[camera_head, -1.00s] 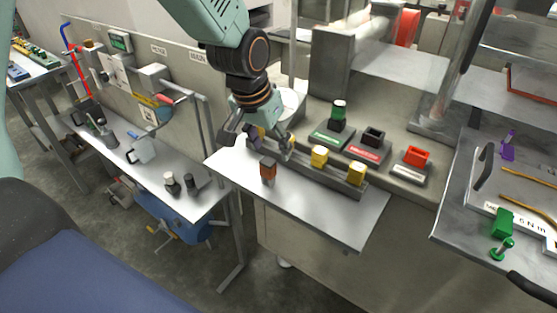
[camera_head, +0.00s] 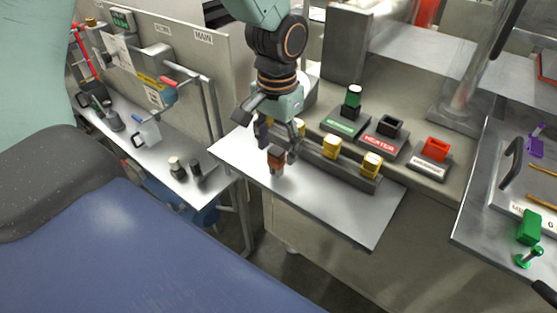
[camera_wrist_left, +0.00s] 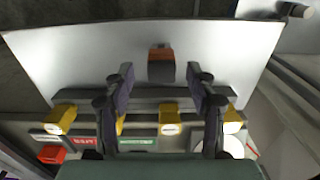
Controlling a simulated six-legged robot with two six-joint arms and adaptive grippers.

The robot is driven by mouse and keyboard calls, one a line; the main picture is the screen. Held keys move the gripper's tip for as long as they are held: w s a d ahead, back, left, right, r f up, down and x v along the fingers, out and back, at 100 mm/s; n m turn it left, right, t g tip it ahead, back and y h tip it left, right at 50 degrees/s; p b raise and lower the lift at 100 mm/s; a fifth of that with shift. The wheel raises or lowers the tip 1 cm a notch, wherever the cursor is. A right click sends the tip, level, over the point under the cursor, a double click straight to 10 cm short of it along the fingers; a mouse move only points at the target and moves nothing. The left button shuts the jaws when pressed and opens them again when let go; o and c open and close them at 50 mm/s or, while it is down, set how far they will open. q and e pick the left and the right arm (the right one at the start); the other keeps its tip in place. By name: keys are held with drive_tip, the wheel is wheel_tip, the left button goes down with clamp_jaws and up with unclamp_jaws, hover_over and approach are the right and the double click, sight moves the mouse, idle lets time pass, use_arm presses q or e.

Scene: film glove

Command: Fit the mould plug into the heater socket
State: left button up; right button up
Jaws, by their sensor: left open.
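A plug with an orange-brown body and a dark part (camera_head: 276,158) stands on the light metal shelf, in front of a rail of yellow-topped pieces. My left gripper (camera_head: 278,145) is open just above and behind it. In the left wrist view the plug (camera_wrist_left: 161,68) lies centred beyond the open fingertips (camera_wrist_left: 160,80), with gaps at both sides. The heater socket (camera_head: 390,126) is a black, open-topped box on a plate with a red HEATER label, to the right of the gripper. My right gripper is out of view.
A grey rail (camera_head: 350,174) with yellow pieces (camera_head: 331,147) runs behind the plug. The shelf's front (camera_head: 340,212) is clear.

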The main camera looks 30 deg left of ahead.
sight(276, 151)
use_arm(q)
drive_tip(key=f, duration=0.2)
drive_tip(key=f+b, duration=0.1)
drive_tip(key=f, duration=0.1)
drive_tip(key=shift+s+a, duration=0.2)
drive_tip(key=shift+s, duration=0.1)
drive_tip(key=shift+w+d+f, duration=0.1)
drive_tip(key=shift+f, duration=0.1)
drive_tip(key=shift+w, duration=0.15)
drive_tip(key=c, duration=0.8)
clamp_jaws()
